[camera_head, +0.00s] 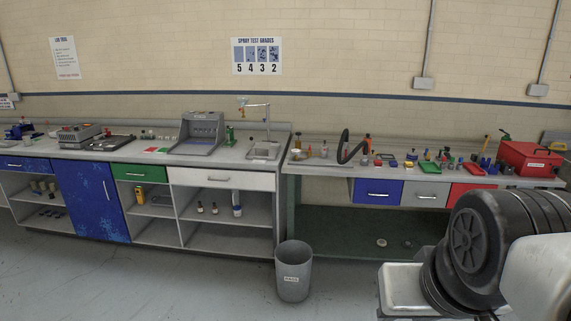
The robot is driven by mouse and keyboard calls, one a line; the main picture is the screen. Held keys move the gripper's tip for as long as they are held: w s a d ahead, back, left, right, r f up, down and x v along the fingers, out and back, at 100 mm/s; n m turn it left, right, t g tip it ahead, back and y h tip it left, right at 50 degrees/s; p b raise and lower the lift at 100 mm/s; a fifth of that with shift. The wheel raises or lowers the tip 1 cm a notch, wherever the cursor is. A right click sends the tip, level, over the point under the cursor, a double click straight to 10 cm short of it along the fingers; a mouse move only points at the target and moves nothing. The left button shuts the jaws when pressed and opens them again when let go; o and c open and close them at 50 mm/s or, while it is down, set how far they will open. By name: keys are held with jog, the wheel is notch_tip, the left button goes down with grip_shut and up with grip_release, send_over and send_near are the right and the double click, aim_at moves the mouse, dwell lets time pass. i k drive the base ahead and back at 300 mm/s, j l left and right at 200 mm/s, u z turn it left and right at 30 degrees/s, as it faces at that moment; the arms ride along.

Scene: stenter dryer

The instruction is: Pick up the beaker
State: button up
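I cannot make out a beaker for sure; the items on the benches are small and far off. A few small vessels (297,152) stand at the left end of the right bench (335,171), beside a black curved hose. Whether one of them is the beaker I cannot tell. My gripper is not in view. Dark and pale parts at the lower right, probably of my arm, hide part of the right bench's lower side.
A grey bin (293,273) stands on the floor before the benches. The left bench (225,165) carries a sink (264,151) and a grey spray-test stand (199,135). A red toolbox (527,159) sits at the right bench's far end. The floor at the front left is clear.

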aim_at(27, 142)
jog(key=i+j+u, duration=0.2)
jog(key=u, duration=0.2)
jog(key=i+j+u, duration=0.55)
jog(key=u, duration=0.25)
jog(key=i+j+u, duration=0.1)
jog(key=i+u, duration=0.35)
jog(key=i, duration=1.95)
jog(key=i+u, duration=0.1)
jog(key=i, duration=0.75)
jog(key=i+l+u, duration=0.1)
jog(key=i, duration=0.8)
jog(key=i+l, duration=0.2)
jog(key=i, duration=0.65)
jog(key=z, duration=0.55)
jog(key=i+j+z, duration=0.15)
jog(key=z, duration=0.25)
jog(key=j+z, duration=0.35)
jog(key=i+j+z, duration=0.15)
jog(key=j+z, duration=0.25)
